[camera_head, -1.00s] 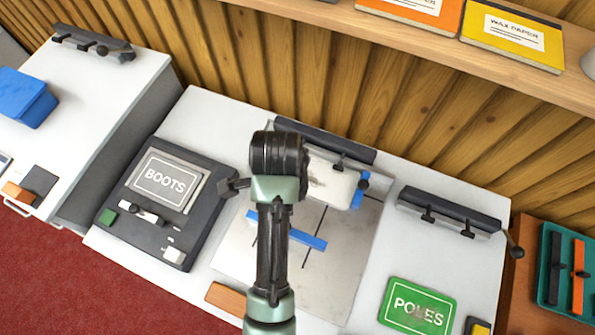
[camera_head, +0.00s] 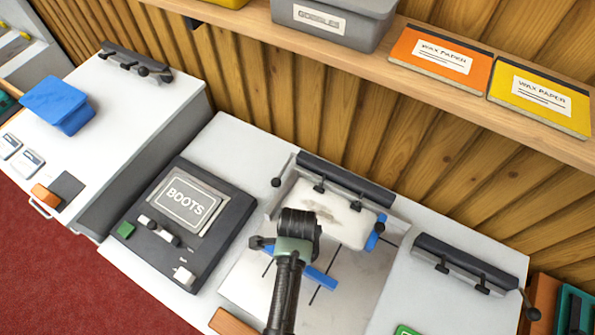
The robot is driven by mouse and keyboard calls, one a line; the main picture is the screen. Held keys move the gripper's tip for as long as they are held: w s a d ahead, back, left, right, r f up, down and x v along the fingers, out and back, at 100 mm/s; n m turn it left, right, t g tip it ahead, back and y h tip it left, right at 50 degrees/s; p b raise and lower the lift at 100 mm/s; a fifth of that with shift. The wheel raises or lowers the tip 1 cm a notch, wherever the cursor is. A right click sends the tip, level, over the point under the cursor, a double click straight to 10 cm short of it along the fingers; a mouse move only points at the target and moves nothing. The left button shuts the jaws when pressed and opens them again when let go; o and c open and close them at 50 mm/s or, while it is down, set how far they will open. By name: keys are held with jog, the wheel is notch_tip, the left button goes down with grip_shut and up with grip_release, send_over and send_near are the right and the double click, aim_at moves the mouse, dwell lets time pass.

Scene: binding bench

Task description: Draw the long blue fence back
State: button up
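The long blue fence (camera_head: 320,278) is a straight bar lying across the pale grey plate (camera_head: 350,300) on the middle bench. Its right end shows; its middle is hidden behind my arm. A second, shorter blue piece (camera_head: 376,232) stands at the right end of a whitish block (camera_head: 335,215) at the back of the plate. My gripper (camera_head: 298,228) appears over the plate, in front of the whitish block and close to the fence. My dark wrist hides its fingers, so I cannot tell whether it is open or touches the fence.
A dark console marked BOOTS (camera_head: 185,205) stands left of the plate. Dark rails with knobs run behind the plate (camera_head: 345,178) and on the right (camera_head: 465,262). A shelf (camera_head: 440,85) with wax paper packs and a grey bin overhangs the back.

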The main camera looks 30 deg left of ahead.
jog(key=shift+c, duration=0.4)
grip_shut()
jog(key=shift+s, duration=0.1)
dwell(1.0)
